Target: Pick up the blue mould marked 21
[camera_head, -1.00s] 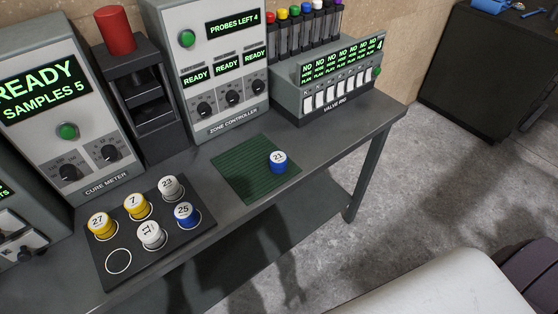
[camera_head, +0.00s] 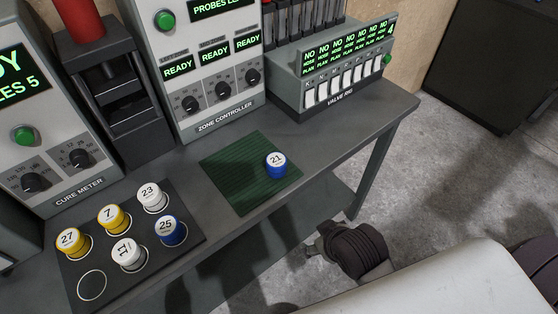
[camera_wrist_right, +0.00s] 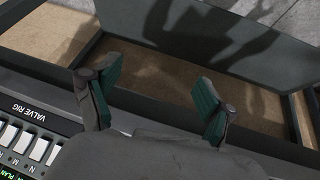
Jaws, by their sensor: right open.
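The blue mould marked 21 (camera_head: 276,165) stands upright on the green mat (camera_head: 230,183) on the bench, near the mat's right side. Its top is white with the number 21. My right gripper (camera_head: 318,246) shows in the head view at the lower middle, in front of the bench edge and apart from the mould. In the right wrist view the fingers of my right gripper (camera_wrist_right: 158,95) are spread with nothing between them. The mould is not in the wrist view. My left gripper is not in view.
A dark tray (camera_head: 190,245) at the left holds several numbered moulds, among them a blue one marked 25 (camera_head: 169,230), and has an empty ring. The zone controller (camera_head: 215,75) and valve rig (camera_head: 340,85) stand behind the mat. The bench right of the mat is clear.

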